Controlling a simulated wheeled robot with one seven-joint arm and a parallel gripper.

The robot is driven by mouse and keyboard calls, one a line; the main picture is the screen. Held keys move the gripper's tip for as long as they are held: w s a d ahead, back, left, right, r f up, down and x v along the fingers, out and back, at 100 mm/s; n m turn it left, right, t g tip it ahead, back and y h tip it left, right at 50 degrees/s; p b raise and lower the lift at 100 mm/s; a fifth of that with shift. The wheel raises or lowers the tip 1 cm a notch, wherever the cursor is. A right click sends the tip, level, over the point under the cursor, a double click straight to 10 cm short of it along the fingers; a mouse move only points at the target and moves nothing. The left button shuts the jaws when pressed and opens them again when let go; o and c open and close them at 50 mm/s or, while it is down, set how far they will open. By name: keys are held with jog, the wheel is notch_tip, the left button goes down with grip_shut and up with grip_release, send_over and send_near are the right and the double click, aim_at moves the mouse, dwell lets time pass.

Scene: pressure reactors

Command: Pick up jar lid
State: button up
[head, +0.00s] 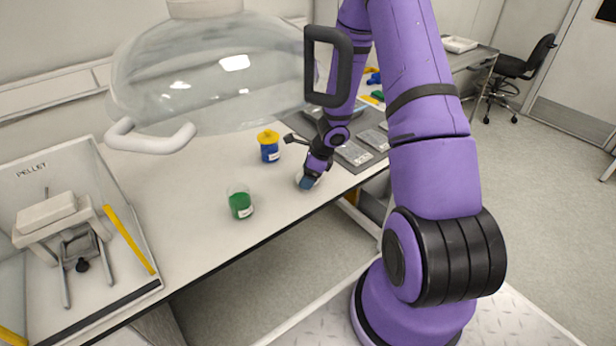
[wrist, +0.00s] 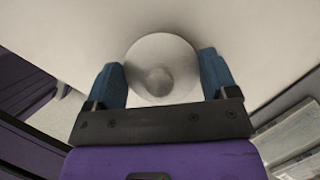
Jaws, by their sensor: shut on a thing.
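The jar lid (wrist: 165,52) is a pale grey disc with a round knob in its middle. In the wrist view it sits between the two blue fingers of my gripper (wrist: 163,80), which is shut on it. In the head view my gripper (head: 308,181) is low over the front edge of the white bench, and the lid is mostly hidden by the fingers. A clear glass jar with green contents (head: 240,204) stands without a lid to the left of my gripper.
A blue jar with a yellow lid (head: 269,146) stands behind the green jar. A white tray marked PELLET (head: 128,212) holds a press at the left. A large glass vessel (head: 215,75) hangs in front of the camera. A dark mat with flat grey items (head: 353,153) lies right of my gripper.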

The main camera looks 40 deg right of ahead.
notch_tip(320, 180, up, 9)
jog(key=shift+f, duration=0.1)
jog(key=shift+r, duration=0.25)
jog(key=shift+s, duration=0.15)
